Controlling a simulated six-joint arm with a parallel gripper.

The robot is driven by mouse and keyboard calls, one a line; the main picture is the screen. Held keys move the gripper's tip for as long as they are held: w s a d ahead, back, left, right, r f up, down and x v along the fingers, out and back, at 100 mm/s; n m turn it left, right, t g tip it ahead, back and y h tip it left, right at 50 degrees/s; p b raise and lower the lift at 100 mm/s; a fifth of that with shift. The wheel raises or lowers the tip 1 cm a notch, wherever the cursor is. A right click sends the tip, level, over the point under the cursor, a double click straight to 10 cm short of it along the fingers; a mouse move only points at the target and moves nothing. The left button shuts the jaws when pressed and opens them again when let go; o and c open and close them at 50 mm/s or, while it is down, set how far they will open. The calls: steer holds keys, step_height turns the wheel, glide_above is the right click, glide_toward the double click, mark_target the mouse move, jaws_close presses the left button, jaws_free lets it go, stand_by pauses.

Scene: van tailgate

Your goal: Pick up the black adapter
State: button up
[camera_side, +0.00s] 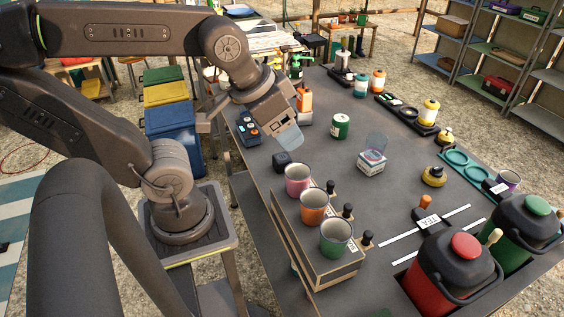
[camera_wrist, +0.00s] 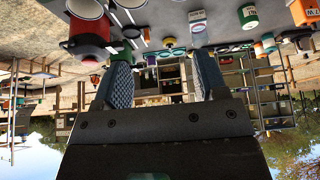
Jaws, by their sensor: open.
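A small dark block (camera_side: 283,161), which looks like the black adapter, lies on the grey table at its left side, just behind the pink cup. My gripper (camera_side: 288,137) is above the table, a little beyond and above the dark block, apart from it. In the wrist view my gripper (camera_wrist: 163,80) shows two textured pads spread wide with nothing between them. I cannot make out the adapter in the wrist view, which looks upside down across the table.
A wooden rack (camera_side: 317,264) holds a pink cup (camera_side: 298,180), an orange cup (camera_side: 313,207) and a green cup (camera_side: 336,237) near the block. A blue device (camera_side: 248,129) and orange bottle (camera_side: 304,101) stand behind. A clear cup (camera_side: 376,146) sits on a white box (camera_side: 371,166).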

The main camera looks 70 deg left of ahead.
steer(key=shift+o, duration=0.5)
steer(key=shift+o, duration=0.9)
steer(key=m+g+y, duration=0.4)
steer(key=m+g, duration=0.2)
steer(key=m, duration=1.2)
glide_toward(283, 158)
steer(key=x, duration=1.1)
steer(key=shift+a+f, duration=0.1)
